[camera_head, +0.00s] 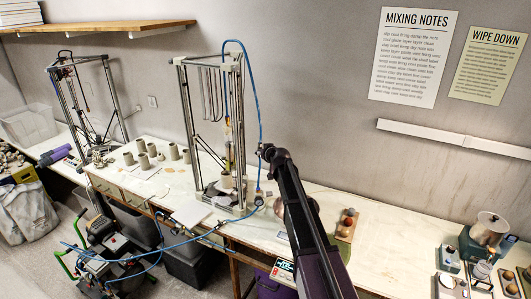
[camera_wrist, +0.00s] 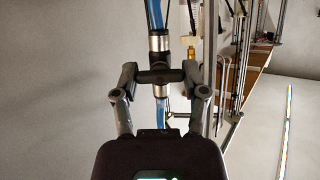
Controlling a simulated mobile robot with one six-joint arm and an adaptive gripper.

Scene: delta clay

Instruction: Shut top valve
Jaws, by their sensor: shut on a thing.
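The top valve is on a blue hose that hangs beside the middle clay printer (camera_head: 182,90). In the wrist view its dark handle (camera_wrist: 160,76) lies crosswise to the hose (camera_wrist: 156,12), between metal fittings above and below. My gripper (camera_wrist: 160,78) is shut on this handle, with one finger at each end. In the head view my gripper (camera_head: 265,151) is at the hose (camera_head: 257,95), right of the printer frame, and hides most of the valve. Lower on the hose, a small dark fitting (camera_head: 259,200) shows near the bench; I cannot tell its setting.
The printer's upright posts stand close to the left of my gripper in the head view. Several grey clay cups (camera_head: 143,160) stand on the white bench (camera_head: 385,240). A tray with balls (camera_head: 346,224) lies right of my arm. A pump unit (camera_head: 110,245) is on the floor.

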